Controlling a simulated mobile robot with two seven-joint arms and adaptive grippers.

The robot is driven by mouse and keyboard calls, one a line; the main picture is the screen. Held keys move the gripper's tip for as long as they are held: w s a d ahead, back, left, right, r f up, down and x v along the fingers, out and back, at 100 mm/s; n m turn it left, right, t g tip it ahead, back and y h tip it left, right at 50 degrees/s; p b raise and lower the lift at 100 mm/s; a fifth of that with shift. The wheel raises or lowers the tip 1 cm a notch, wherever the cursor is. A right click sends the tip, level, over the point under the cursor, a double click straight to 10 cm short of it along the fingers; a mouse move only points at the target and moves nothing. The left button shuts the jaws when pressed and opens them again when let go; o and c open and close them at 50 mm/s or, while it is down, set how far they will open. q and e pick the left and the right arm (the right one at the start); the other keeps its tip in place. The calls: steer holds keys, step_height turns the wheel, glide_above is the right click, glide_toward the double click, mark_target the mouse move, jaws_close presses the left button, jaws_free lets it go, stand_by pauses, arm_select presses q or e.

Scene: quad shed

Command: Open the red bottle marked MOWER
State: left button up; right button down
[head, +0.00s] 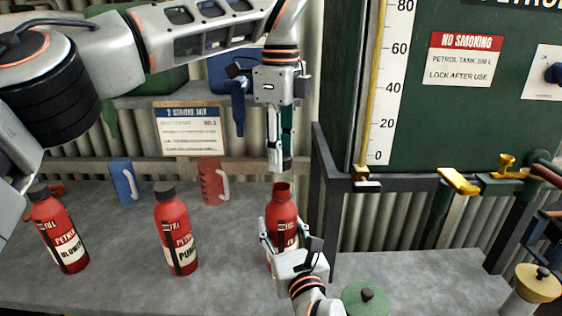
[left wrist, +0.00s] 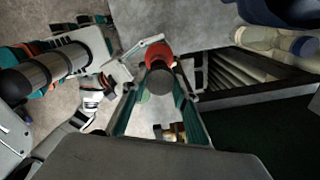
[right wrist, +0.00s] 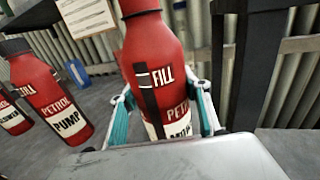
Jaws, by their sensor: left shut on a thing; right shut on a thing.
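The red MOWER bottle (head: 283,214) stands upright on the grey bench in the head view. Its red neck is bare at the top. My right gripper (head: 285,244) is shut around its body; the right wrist view shows the fingers on both sides of the label on the bottle (right wrist: 155,75), partly hidden at the bottom. My left gripper (head: 280,166) is above the neck, pointing down, with a gap between them. In the left wrist view a dark cap (left wrist: 160,82) sits between its fingers, with the red bottle (left wrist: 157,53) beyond. The fingers hide the cap in the head view.
Red bottles marked BLOWER (head: 60,232) and PUMP (head: 176,232), both with dark caps, stand to the left. A blue jug (head: 124,180) and red jug (head: 213,181) are behind. The green tank (head: 455,120) is at right. A green round lid (head: 366,299) lies near the front.

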steer(key=c, duration=1)
jaws_free()
steer(key=shift+s, duration=0.1)
